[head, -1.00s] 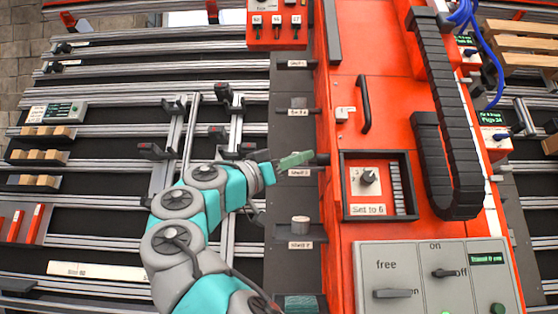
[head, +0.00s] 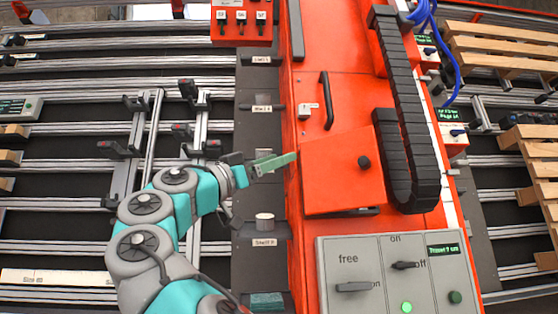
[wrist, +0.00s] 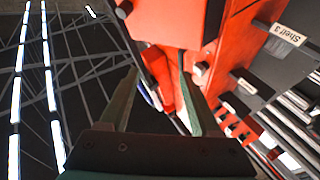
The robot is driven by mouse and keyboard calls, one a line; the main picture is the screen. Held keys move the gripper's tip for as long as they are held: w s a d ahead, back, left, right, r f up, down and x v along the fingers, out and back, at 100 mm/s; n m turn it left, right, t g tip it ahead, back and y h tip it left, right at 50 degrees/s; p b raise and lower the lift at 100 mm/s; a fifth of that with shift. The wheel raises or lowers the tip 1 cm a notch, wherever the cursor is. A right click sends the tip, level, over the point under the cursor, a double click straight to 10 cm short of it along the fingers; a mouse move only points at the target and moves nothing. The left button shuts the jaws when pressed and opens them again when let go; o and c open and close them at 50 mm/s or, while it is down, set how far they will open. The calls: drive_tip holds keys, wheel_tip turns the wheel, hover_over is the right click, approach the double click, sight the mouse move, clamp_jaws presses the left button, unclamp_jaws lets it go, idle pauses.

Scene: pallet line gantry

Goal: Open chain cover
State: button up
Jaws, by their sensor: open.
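No readable label names the chain cover. On the red machine, a red flap (head: 335,178) with a round black knob (head: 364,162) lies over the recess, slightly askew, with a dark edge showing below it. Above it is a red panel (head: 350,92) with a black bar handle (head: 327,100) and a small tagged latch (head: 308,111). My gripper (head: 277,162) is at the machine's left side, its tips close to the flap's left edge; contact cannot be told. In the wrist view my gripper (wrist: 157,92) has its green fingers apart, with nothing seen held and red housing ahead.
A grey control panel (head: 375,285) with switches stands below the flap. A black cable chain (head: 400,110) runs down the right side. A dark shelf strip (head: 262,190) with a small cylinder (head: 264,219) lies left of the machine. Wooden pallets (head: 505,45) are at the right.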

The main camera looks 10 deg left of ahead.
drive_tip(key=v, duration=0.6)
drive_tip(key=shift+s+a, duration=0.25)
drive_tip(key=shift+s, duration=0.05)
drive_tip(key=shift+f, duration=0.15)
